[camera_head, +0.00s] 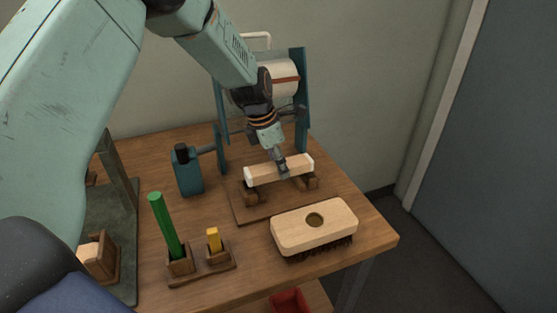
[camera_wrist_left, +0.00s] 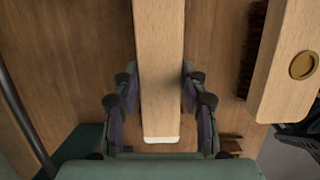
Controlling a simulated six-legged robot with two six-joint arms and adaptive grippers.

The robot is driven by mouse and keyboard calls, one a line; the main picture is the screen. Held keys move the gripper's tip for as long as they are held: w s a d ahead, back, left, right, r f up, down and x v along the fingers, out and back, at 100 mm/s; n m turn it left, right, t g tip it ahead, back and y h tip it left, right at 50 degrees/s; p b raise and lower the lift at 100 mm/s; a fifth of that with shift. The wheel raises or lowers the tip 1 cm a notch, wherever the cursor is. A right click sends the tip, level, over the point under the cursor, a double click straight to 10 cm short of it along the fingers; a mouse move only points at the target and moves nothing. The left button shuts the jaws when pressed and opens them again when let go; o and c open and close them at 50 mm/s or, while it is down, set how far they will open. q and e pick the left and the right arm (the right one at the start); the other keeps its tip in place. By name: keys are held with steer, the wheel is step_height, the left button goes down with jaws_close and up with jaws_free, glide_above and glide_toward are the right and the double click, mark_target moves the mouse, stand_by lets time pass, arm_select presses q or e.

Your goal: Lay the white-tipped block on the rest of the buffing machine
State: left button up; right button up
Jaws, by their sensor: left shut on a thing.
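The white-tipped block (camera_head: 295,167) is a pale wooden bar with white ends. The block lies level across the two wooden supports of the rest (camera_head: 251,196), in front of the buffing machine (camera_head: 221,126). I cannot tell whether it touches both supports or hovers just above them. In the left wrist view the block (camera_wrist_left: 159,60) runs between the two fingers (camera_wrist_left: 158,98), one white end toward me. My right gripper is not in view.
A wooden brush (camera_head: 335,225) with dark bristles lies close to the rest, at the table's right edge. A green stick (camera_head: 166,225) and a yellow peg (camera_head: 213,239) stand in a wooden holder to the left. A teal post (camera_head: 187,172) stands left of the machine.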

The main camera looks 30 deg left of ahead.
arm_select(q)
steer(key=shift+f, duration=0.65)
steer(key=shift+f, duration=0.5)
steer(key=shift+f, duration=0.15)
steer(key=shift+f, duration=0.4)
stand_by(0.3)
steer(key=o, duration=1.3)
steer(key=shift+o, duration=0.2)
steer(key=o, duration=0.4)
